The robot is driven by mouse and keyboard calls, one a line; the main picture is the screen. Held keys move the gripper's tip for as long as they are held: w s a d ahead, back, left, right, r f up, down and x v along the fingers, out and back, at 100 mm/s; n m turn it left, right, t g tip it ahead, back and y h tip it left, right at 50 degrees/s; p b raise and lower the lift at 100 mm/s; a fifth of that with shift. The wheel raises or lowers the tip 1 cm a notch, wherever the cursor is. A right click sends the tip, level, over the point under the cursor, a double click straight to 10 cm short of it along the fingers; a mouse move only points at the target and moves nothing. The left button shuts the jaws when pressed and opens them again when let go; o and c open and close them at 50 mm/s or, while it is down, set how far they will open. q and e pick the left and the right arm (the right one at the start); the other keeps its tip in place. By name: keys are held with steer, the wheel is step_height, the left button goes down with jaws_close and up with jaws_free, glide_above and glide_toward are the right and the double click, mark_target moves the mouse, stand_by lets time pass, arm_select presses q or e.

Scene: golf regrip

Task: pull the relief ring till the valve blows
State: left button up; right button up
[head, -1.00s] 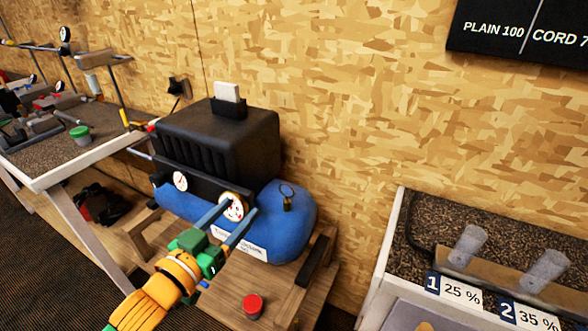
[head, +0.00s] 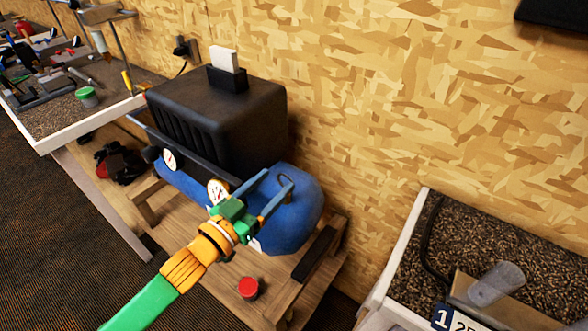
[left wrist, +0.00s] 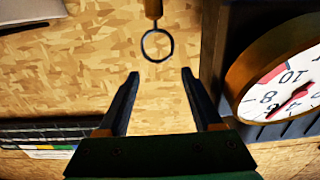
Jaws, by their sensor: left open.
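The relief ring (head: 286,180) is a thin dark loop on top of the blue tank (head: 302,222) of the compressor. In the left wrist view the ring (left wrist: 157,59) hangs from a brass stem (left wrist: 153,9), in front of the chipboard wall. My left gripper (head: 279,179) is open and reaches over the tank. In the wrist view the ring lies just past the fingertips (left wrist: 160,73), roughly centred between them, not gripped. The valve body is mostly hidden behind the fingers in the head view. My right gripper is not in view.
A dial gauge (head: 217,191) sits close beside the fingers; its face (left wrist: 290,90) fills the wrist view's right side. The black compressor housing (head: 215,125) stands behind. A red button (head: 248,288) is on the wooden stand. A bench (head: 410,235) stands right.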

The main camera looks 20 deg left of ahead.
arm_select(q)
steer(key=x, duration=0.5)
steer(key=f+p+x, duration=0.1)
steer(key=x, duration=0.2)
steer(key=shift+f, duration=0.15)
jaws_close()
stand_by(1.1)
